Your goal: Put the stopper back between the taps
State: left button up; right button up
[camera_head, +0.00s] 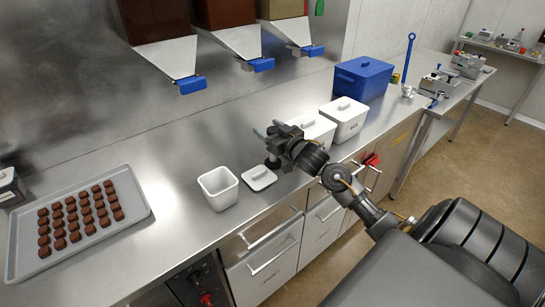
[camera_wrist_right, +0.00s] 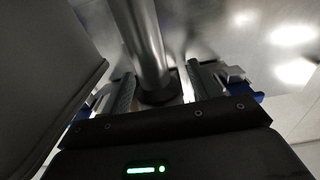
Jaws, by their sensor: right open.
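Three chutes with blue taps (camera_head: 192,85) (camera_head: 261,65) (camera_head: 313,51) hang on the back wall. My right gripper (camera_head: 268,133) is over the counter, behind the small white lid, below and in front of the taps. A small dark object (camera_head: 272,162), probably the stopper, stands on the counter below it, partly hidden by the gripper. In the right wrist view, the open fingers (camera_wrist_right: 160,78) lie on either side of a grey metal cylinder (camera_wrist_right: 140,40) with a dark collar. I cannot tell whether they touch it. My left gripper is not in view.
A white open tub (camera_head: 219,188) and its lid (camera_head: 259,178) stand close left of my gripper. White lidded boxes (camera_head: 346,119) and a blue box (camera_head: 364,77) stand to the right. A tray of chocolates (camera_head: 140,190) lies left. Bare counter lies below the chutes.

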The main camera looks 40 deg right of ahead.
grip_shut()
jog(key=shift+r, duration=0.1)
dwell(0.3)
